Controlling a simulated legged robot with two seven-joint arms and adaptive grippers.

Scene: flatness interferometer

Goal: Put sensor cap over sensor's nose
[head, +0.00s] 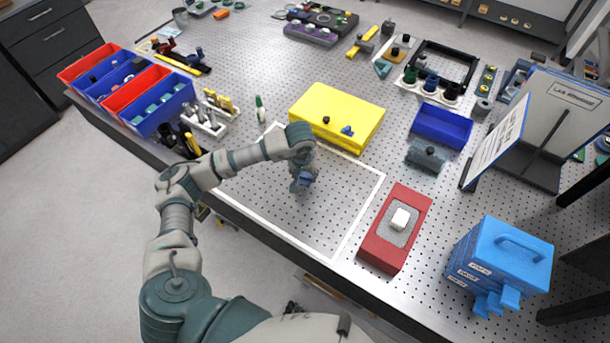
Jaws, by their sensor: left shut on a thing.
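My left gripper (303,184) reaches in from the left and points down over the perforated table top, inside the white outlined rectangle. It is shut on a small blue piece (306,179), which may be the sensor cap; the fingers hide part of it. A dark grey cylindrical body (427,156) lies to the right, behind the red block, and may be the sensor; its nose is too small to make out. The held piece is well apart from it. My right gripper is not in view.
A yellow box (338,108) with small dark and blue parts on top stands behind my gripper. A red block (413,211) with a white piece stands right, near a blue drawer case (512,254). A blue tray (440,125) stands farther back. The outlined area is mostly clear.

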